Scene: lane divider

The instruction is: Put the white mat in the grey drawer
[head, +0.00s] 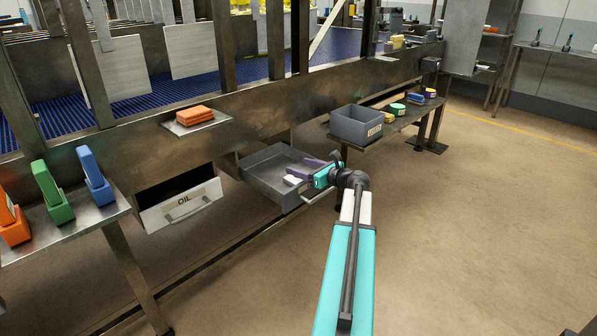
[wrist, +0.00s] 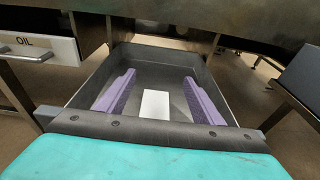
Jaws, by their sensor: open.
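The grey drawer (head: 262,160) is pulled open below the metal frame in the head view. Its inner wall (wrist: 210,65) also shows in the wrist view. The white mat (wrist: 156,104) appears to lie flat on the drawer floor. A small part of the mat (head: 292,180) shows in the head view near the drawer's front. My gripper (head: 302,171) is over the front of the drawer, with its purple fingers spread. In the wrist view my gripper (wrist: 159,77) has one finger on each side of the mat, apart from it and empty.
The white-fronted OIL drawer (head: 180,207) is left of the grey drawer. A grey bin (head: 356,125) stands on a bench to the right. Open floor lies to the right.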

